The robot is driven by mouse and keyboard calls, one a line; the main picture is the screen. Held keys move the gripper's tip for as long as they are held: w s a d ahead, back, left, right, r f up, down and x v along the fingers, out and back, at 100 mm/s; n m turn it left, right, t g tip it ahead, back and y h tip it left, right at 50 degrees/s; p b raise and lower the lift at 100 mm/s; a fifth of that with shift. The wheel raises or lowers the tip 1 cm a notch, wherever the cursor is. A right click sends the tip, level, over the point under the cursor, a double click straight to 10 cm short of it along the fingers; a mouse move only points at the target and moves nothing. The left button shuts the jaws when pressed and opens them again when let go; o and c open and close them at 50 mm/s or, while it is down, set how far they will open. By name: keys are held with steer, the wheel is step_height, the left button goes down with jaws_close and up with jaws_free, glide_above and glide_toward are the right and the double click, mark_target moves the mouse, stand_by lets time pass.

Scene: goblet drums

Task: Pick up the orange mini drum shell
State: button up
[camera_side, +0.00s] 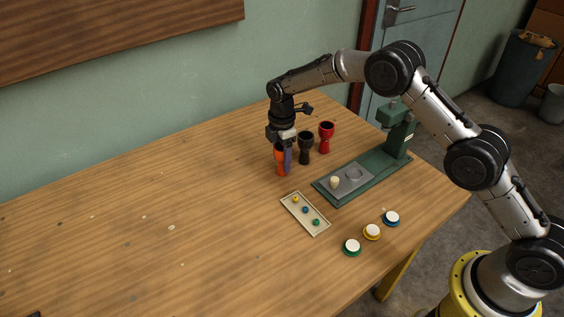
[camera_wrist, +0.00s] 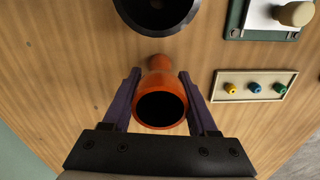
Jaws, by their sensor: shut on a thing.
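The orange mini drum shell (camera_side: 281,168) is a small goblet shape with a dark open mouth. It is at the left end of a row of drum shells on the table in the side view. In the wrist view the orange shell (camera_wrist: 161,88) lies between the two purple fingers, mouth toward the camera. My gripper (camera_side: 287,158) is shut on the orange shell, coming down from above; in the wrist view my gripper (camera_wrist: 160,98) has a finger on each side of it. I cannot tell whether its base touches the table.
A black shell (camera_side: 305,149) and a red shell (camera_side: 326,138) stand close to the right. A tray (camera_side: 291,208) holds small coloured pegs. A green press (camera_side: 373,178) stands at the right. Several white-topped round pieces (camera_side: 372,232) lie near the front edge. The table's left is mostly clear.

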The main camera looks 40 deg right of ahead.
jaws_close()
steer(key=shift+r, duration=0.1)
